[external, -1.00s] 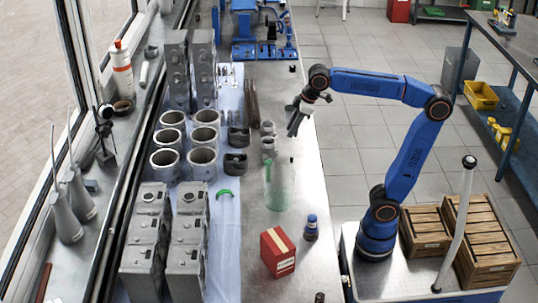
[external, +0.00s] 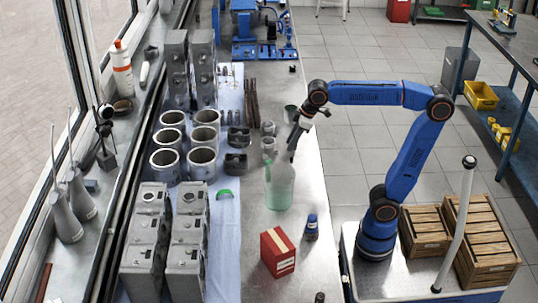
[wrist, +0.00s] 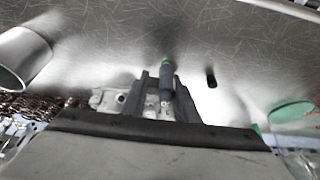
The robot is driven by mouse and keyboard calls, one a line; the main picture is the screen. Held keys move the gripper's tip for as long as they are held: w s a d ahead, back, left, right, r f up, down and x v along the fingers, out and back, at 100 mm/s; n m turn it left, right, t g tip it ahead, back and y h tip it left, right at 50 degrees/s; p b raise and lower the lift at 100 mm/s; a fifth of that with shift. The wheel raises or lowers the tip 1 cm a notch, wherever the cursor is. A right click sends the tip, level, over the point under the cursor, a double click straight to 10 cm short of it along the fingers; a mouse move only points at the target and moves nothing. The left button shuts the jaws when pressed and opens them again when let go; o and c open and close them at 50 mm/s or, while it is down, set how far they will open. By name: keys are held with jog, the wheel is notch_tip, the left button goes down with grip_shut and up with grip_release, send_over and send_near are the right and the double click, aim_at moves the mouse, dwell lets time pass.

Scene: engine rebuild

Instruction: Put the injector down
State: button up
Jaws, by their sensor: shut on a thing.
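The injector (wrist: 167,80) is a slim dark grey cylinder with a green end. In the wrist view it lies between the two dark fingers of my gripper (wrist: 165,97), which are shut on it. In the external view my gripper (external: 294,146) points down over the right part of the metal bench (external: 253,232), just behind the clear green bottle. The injector is hard to make out there, and I cannot tell whether its lower end touches the bench.
The green bottle (external: 279,188) stands close in front of my gripper. A red box (external: 277,252) and a small blue-capped bottle (external: 311,228) are nearer the camera. Cylinder liners (external: 203,162) stand farther left.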

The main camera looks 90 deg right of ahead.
jog(key=o, duration=1.1)
jog(key=shift+c, duration=0.2)
jog(key=v, duration=1.2)
jog(key=shift+r, duration=0.1)
